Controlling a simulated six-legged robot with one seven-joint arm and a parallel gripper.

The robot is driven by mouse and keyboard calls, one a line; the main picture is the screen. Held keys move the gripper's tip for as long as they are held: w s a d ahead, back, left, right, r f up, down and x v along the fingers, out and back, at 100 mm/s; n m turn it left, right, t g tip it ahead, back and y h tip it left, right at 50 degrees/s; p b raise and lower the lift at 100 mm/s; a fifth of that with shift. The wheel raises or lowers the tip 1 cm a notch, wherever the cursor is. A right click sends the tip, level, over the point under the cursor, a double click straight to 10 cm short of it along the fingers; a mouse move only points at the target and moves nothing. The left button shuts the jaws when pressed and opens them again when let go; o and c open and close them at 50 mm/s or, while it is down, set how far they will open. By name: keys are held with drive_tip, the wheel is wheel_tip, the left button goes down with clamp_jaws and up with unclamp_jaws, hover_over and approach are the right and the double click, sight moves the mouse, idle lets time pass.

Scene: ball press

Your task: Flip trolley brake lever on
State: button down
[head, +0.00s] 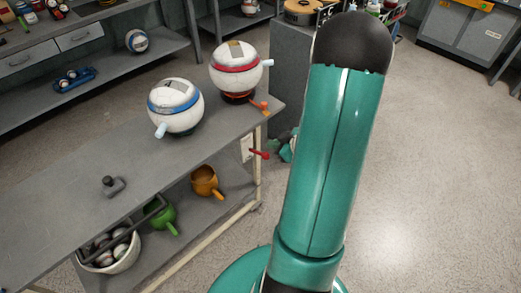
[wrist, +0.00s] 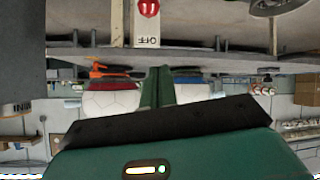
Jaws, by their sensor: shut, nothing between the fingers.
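The trolley (head: 80,165) is a long grey bench with a lower shelf. A red lever (head: 260,153) sticks out from a white plate (head: 247,147) at its right end, below the top. The wrist picture is upside down; in it the red lever end (wrist: 148,8) shows at the top edge, beside a plate (wrist: 146,40) reading OFF. My gripper (wrist: 158,70) shows as green fingers, shut and empty. In the picture the fingertips lie just below the OFF plate, apart from the lever.
Two white balls stand on the trolley top, one with a blue band (head: 176,107), one with a red band (head: 237,70). An orange handle (head: 258,106) juts out by the red one. Mugs and a bowl of balls (head: 112,250) sit below. Floor at right is clear.

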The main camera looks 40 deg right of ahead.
sight(263, 154)
drive_tip(key=w+f, duration=0.4)
drive_tip(key=f, duration=0.1)
drive_tip(key=w+f, duration=0.2)
drive_tip(key=shift+a+f, duration=0.1)
drive_tip(key=shift+f, duration=0.15)
drive_tip(key=shift+s+f, duration=0.3)
drive_tip(key=shift+s, duration=0.15)
drive_tip(key=shift+f, duration=0.1)
